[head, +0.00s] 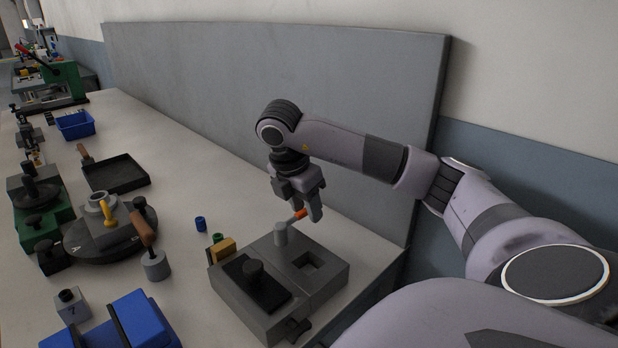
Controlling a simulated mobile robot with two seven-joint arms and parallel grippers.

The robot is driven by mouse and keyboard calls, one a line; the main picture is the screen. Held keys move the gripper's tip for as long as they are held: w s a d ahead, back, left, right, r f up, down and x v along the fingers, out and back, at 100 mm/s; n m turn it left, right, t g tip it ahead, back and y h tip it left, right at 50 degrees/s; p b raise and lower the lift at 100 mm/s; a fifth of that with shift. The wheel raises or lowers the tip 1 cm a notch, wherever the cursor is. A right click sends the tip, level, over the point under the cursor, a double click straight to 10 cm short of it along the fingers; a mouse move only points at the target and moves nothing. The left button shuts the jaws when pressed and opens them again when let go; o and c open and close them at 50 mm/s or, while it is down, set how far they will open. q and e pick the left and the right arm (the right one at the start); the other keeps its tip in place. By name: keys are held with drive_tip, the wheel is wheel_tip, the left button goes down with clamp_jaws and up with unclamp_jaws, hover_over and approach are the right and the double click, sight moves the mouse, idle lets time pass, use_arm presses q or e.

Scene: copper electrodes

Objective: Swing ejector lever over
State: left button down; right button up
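A grey fixture block (325,268) stands near the front edge of the bench. A short lever with an orange tip (300,214) sticks out up and to the right from a round grey post (281,234) on top of the block. I take it for the ejector lever. My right gripper (299,207) points down just above the block, with its fingers spread and the orange tip at or between the fingertips. I cannot tell whether a finger touches it. My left gripper is out of view.
The block has a square pocket (306,264) and a dark plate with a knob (254,272). A yellowish block (222,250) and a blue cylinder (200,223) stand beside it. A round dark fixture (95,240) and a black tray (117,174) lie left. A grey panel (270,95) rises behind.

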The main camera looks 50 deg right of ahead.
wheel_tip(320, 180, up, 6)
drive_tip(key=p, duration=0.6)
drive_tip(key=shift+r, duration=0.1)
drive_tip(key=p+v, duration=0.1)
drive_tip(key=v, duration=0.6)
drive_tip(key=shift+p, duration=0.3)
idle(0.6)
